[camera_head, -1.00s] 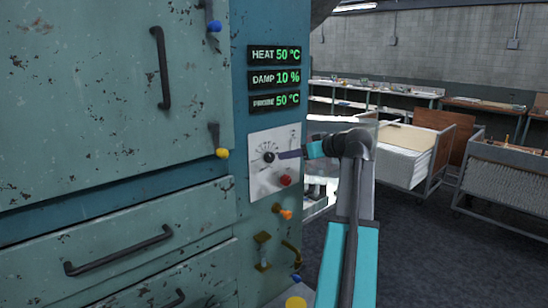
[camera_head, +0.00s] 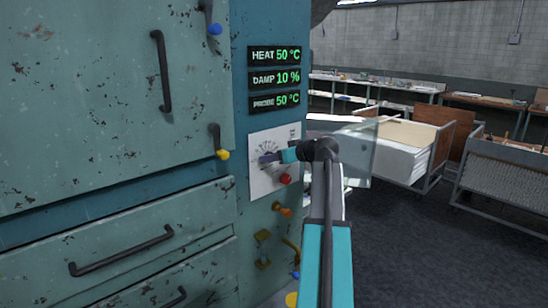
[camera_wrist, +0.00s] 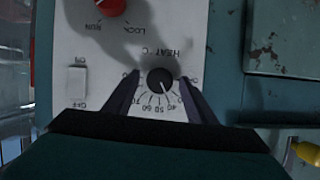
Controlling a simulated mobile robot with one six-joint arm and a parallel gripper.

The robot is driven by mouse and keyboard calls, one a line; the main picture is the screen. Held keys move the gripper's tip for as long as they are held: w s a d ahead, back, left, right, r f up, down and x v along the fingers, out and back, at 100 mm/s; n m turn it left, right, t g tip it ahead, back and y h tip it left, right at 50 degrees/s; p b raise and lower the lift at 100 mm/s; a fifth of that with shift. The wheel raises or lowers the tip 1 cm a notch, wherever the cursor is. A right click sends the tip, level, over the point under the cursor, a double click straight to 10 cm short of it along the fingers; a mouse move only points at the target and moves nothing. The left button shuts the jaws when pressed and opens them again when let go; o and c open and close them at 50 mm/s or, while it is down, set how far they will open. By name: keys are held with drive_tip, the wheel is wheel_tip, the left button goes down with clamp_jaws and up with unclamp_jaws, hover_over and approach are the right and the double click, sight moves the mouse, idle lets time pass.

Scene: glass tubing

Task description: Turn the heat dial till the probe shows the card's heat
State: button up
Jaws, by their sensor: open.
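The heat dial (camera_wrist: 160,81) is a black round knob on a white panel marked HEAT °C, seen upside down in the wrist view. Its pale pointer line slants down and right on the number scale; the exact mark is too small to read. My gripper (camera_wrist: 160,76) is open, one finger on each side of the knob; contact is unclear. The heat display (camera_head: 276,55) reads 50 °C and the probe display (camera_head: 274,101) reads 50 °C. I cannot make out the card.
The damp display (camera_head: 276,78) reads 10 %. A red knob (camera_wrist: 110,5) marked RUN and LOCK and a white switch (camera_wrist: 77,82) share the panel. Yellow (camera_head: 222,154) and orange (camera_head: 284,212) knobs stick out nearby. Carts with stacked sheets (camera_head: 400,155) stand at the right.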

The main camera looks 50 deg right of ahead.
drive_tip(key=c, duration=1)
drive_tip(key=shift+c, duration=0.2)
drive_tip(key=shift+d, duration=0.1)
drive_tip(key=shift+d+m+y+b, duration=0.1)
drive_tip(key=shift+m+y+b, duration=1.15)
drive_tip(key=shift+m, duration=0.45)
drive_tip(key=o, duration=1)
drive_tip(key=shift+o, duration=0.2)
